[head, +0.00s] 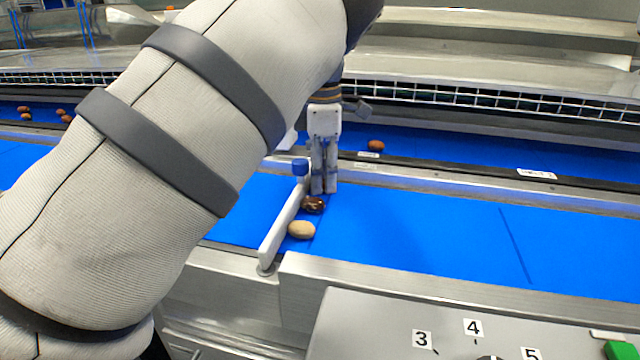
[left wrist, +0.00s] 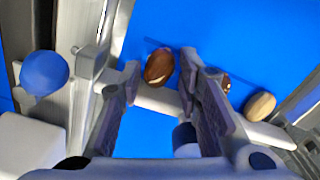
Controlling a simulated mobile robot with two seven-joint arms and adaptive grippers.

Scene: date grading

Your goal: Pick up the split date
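My left gripper (head: 324,188) points down at the blue belt, beside a white diverter bar (head: 282,228). In the left wrist view its fingers (left wrist: 160,72) are apart, with a brown date (left wrist: 159,65) in line with the gap between the tips; contact cannot be told. A second dark date (left wrist: 222,82) is partly hidden behind the right-hand finger; in the head view a dark glossy date with a pale mark (head: 313,205) lies just below the fingertips. A tan date (head: 302,230) lies nearer, by the bar. I cannot clearly tell which one is split.
The blue belt (head: 420,225) is clear to the right. A metal rail divides it from a rear belt with a date (head: 375,146) on it. A blue knob (head: 300,167) tops the bar's far end. A control panel (head: 390,325) stands in front.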

